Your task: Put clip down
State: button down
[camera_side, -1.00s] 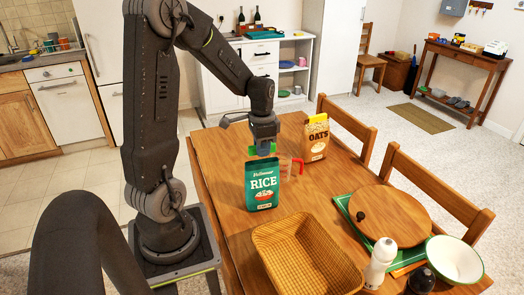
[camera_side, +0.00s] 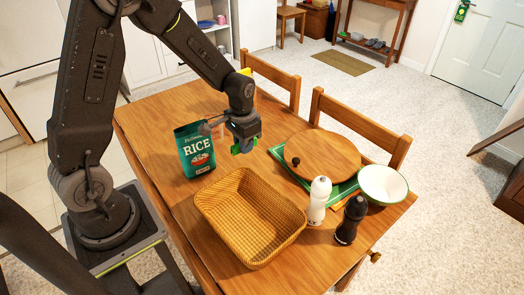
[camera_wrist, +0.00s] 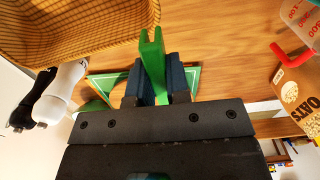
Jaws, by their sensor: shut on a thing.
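My gripper (camera_side: 245,142) is shut on a green clip (camera_side: 237,149), to the right of the rice bag and behind the basket's right part. In the wrist view the clip (camera_wrist: 152,62) stands out between the two dark fingers (camera_wrist: 153,82), with wooden tabletop behind it. The clip looks held above the table, but its exact height cannot be told. The green rice bag (camera_side: 195,155) stands upright on the table, apart from the clip. No clip shows on its top edge.
An empty wicker basket (camera_side: 222,222) is in front. A round wooden board (camera_side: 325,155) on a green tray, white (camera_side: 318,200) and black (camera_side: 350,222) mills, and a bowl (camera_side: 383,183) are to the right. The wrist view shows an oats bag (camera_wrist: 298,95) and a red-handled measuring cup (camera_wrist: 300,18).

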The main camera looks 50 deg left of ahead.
jog(key=d+f, duration=0.1)
jog(key=d, duration=0.2)
send_over(251, 158)
notch_tip(251, 158, down, 8)
jog(key=shift+f, duration=2.2)
jog(key=shift+f, duration=0.35)
